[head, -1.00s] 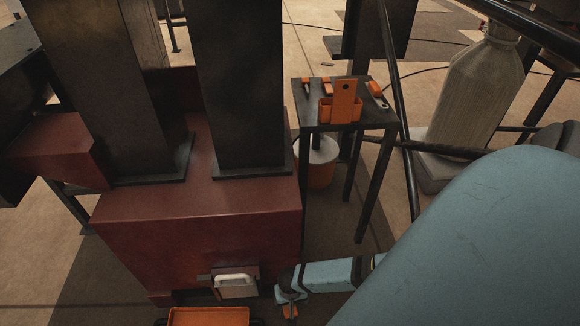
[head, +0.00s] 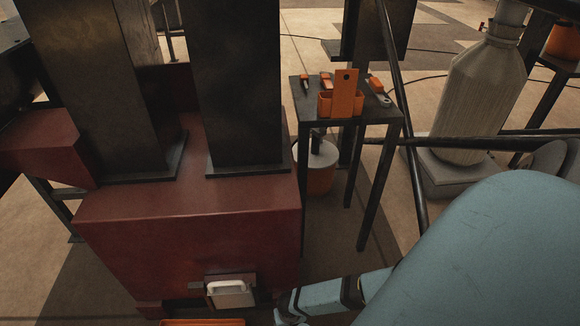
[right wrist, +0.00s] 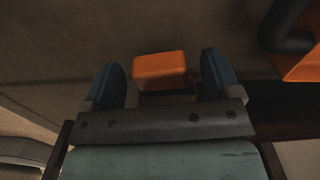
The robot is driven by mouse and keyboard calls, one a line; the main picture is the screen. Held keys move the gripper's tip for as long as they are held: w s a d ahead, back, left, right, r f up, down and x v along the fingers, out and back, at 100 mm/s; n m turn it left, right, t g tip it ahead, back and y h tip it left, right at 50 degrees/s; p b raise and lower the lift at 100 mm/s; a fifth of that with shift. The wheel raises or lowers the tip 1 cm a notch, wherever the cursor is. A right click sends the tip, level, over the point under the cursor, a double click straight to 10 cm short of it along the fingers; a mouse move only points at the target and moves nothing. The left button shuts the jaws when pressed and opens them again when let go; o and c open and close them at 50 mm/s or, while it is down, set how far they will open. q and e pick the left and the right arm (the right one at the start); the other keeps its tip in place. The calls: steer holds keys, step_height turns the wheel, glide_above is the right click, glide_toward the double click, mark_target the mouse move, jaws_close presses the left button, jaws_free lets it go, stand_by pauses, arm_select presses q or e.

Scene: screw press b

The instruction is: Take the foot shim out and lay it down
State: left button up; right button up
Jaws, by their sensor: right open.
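An orange block (right wrist: 160,65), which looks like the foot shim, sits between the two blue fingers of my right gripper (right wrist: 162,82) in the right wrist view. The fingers are open, with one on each side of it. A gap shows at least on the right side; contact on the left is hard to tell. A dark part shows just below the block, between the fingers. In the head view my right gripper (head: 287,318) is at the bottom edge, right of the red press base (head: 190,240), with its tips cut off. The block is not visible there. My left gripper is out of view.
A small door with a white handle (head: 229,287) is on the front of the press base. An orange tray (head: 203,323) lies at the bottom edge. A dark side table (head: 372,110) with an orange holder (head: 343,95) stands behind, beside a large grey bottle (head: 468,95).

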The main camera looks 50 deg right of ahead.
steer(key=c, duration=1.1)
steer(key=shift+s+a+p, duration=0.55)
steer(key=shift+s+a, duration=0.05)
steer(key=shift+s, duration=0.05)
steer(key=shift+s+a, duration=0.15)
steer(key=shift+s, duration=0.05)
